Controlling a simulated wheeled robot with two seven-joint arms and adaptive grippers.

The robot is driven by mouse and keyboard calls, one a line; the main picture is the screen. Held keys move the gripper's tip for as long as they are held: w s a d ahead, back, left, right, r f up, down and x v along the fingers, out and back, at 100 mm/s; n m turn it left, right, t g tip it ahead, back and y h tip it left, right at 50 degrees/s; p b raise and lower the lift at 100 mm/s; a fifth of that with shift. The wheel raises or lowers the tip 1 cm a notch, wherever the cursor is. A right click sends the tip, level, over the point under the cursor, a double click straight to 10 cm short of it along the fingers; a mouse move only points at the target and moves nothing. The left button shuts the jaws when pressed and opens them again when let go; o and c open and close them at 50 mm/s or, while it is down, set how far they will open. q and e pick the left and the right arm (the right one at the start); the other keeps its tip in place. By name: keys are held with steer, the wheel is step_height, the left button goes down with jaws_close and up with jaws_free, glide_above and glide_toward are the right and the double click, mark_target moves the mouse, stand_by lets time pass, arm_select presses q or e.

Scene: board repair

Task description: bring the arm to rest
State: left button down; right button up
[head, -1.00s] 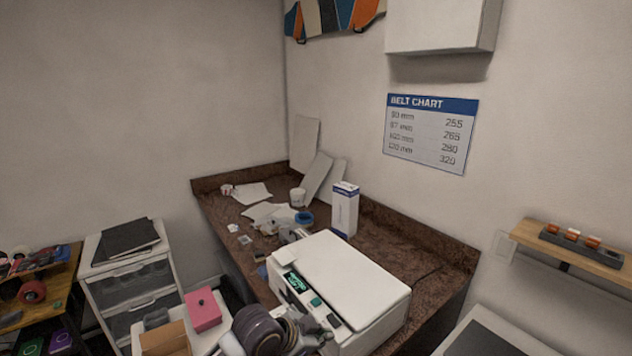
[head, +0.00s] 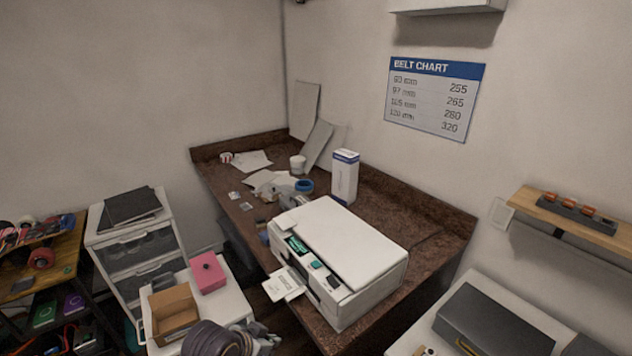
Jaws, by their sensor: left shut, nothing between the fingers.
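My left gripper (head: 262,340) is at the bottom edge of the head view, partly cut off by the frame and partly hidden by my arm. It is shut and empty, in front of the white side stand and apart from the white printer (head: 350,240). My right gripper is not in view.
A printed sheet (head: 284,284) sticks out of the printer's front. An open cardboard box (head: 173,312) and a pink box (head: 208,273) stand on the white stand (head: 237,290). The brown counter (head: 412,244) is clear right of the printer. A drawer unit (head: 130,250) is at left.

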arm_select(q)
steer(key=s+a+f+n+g+y, duration=0.2)
steer(key=s+a+f+n+y, duration=0.15)
steer(key=s+a, duration=0.7)
step_height(320, 180, down, 34)
steer(key=s+g, duration=0.1)
steer(key=s, duration=0.1)
steer(key=s+a+f, duration=0.2)
steer(key=s+f, duration=0.8)
steer(key=s, duration=0.1)
steer(key=s+a+f+g+b, duration=0.1)
steer(key=s+a+f, duration=0.1)
steer(key=s+f, duration=0.8)
steer(key=shift+s+a+f, duration=0.2)
steer(key=shift+s+a, duration=0.15)
steer(key=shift+s, duration=0.3)
steer(key=shift+n, duration=0.25)
